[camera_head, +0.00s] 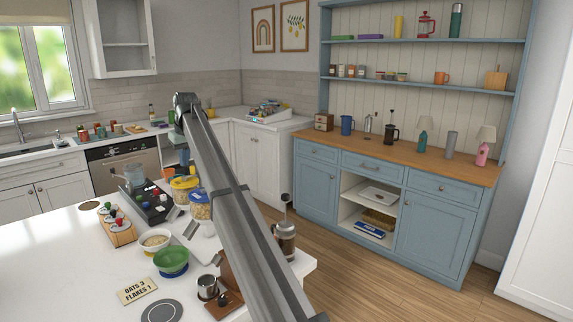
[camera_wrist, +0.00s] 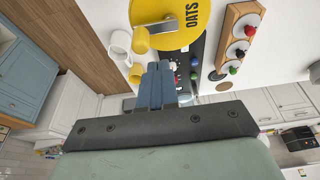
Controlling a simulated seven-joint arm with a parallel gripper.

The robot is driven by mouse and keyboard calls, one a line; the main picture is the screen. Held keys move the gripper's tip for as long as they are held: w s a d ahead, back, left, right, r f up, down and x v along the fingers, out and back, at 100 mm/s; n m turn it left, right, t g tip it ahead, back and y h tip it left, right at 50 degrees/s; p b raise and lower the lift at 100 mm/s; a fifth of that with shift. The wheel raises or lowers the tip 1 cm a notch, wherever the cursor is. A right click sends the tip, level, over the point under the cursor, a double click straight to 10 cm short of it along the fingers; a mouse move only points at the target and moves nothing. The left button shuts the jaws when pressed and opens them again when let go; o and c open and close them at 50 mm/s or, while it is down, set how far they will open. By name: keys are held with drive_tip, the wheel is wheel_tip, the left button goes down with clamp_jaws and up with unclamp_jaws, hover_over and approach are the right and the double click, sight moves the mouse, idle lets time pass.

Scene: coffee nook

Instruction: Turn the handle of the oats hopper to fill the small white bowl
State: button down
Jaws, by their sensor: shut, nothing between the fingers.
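The oats hopper shows in the wrist view as a yellow round top (camera_wrist: 160,18) lettered OATS.
A green bowl (camera_head: 171,265), a sign (camera_head: 138,291) reading OATS 3 FLAKES 1 and a grey disc (camera_head: 161,312) lie nearer. A wooden rack (camera_head: 124,237) stands left, a metal cup (camera_head: 207,287) right. A white cup (camera_wrist: 120,42) is beside the hopper. The counter's front left is clear.

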drive_tip(key=shift+f, duration=0.1)
idle(0.3)
drive_tip(key=shift+f, duration=1.65)
